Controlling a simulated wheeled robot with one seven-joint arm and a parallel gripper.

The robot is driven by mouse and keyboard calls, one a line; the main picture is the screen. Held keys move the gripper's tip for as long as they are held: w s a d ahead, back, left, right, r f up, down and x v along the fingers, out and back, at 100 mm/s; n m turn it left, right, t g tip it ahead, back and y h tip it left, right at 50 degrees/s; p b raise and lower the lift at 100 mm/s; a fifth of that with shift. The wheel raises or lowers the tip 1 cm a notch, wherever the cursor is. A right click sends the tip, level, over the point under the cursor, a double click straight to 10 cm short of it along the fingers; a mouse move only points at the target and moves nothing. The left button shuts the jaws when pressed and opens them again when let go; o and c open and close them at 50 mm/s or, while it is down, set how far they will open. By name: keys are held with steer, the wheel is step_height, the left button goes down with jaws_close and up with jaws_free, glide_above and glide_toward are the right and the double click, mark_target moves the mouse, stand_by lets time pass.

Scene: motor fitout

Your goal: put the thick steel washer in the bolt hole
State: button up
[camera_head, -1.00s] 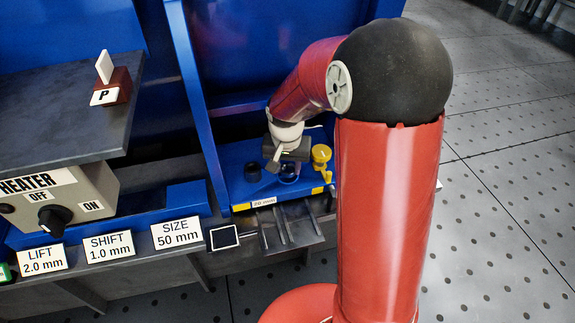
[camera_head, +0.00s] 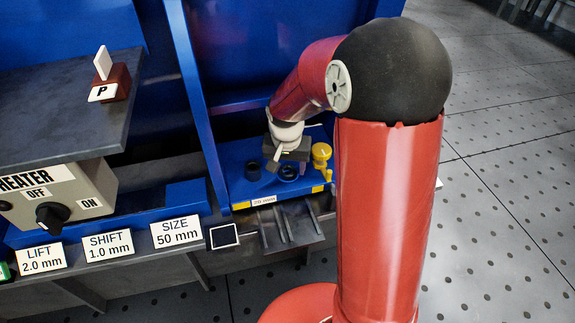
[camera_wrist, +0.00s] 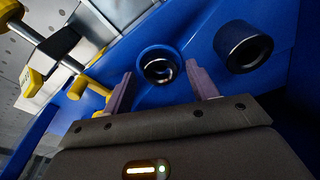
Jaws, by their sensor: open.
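My gripper (camera_wrist: 158,74) is open, with its two purple fingers apart and nothing between the tips. Beyond the fingertips is a round blue-rimmed hole (camera_wrist: 143,57) in the blue fixture. A shiny steel ring (camera_wrist: 161,70), which looks like the thick steel washer, shows inside that rim around a dark centre. I cannot tell how deep or flat it sits. In the head view my gripper (camera_head: 288,153) is just above and behind this hole (camera_head: 288,173), apart from it.
A dark round collar (camera_wrist: 242,46) stands beside the hole, also seen in the head view (camera_head: 252,169). A yellow fitting (camera_head: 321,154) stands close on the other side. A blue wall post (camera_head: 200,110) rises at the left. A slotted grey ledge (camera_head: 285,230) lies in front.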

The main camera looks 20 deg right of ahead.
step_height(320, 180, up, 12)
steer(key=s+f+p, duration=0.1)
steer(key=s+p, duration=0.1)
steer(key=s+r+n+t, duration=0.2)
steer(key=s+r, duration=0.2)
steer(key=s, duration=0.6)
steer(key=s+r+n+t, duration=0.2)
steer(key=s+r, duration=0.2)
steer(key=s, duration=0.6)
steer(key=shift+y, duration=0.4)
steer(key=shift+d+r, duration=0.1)
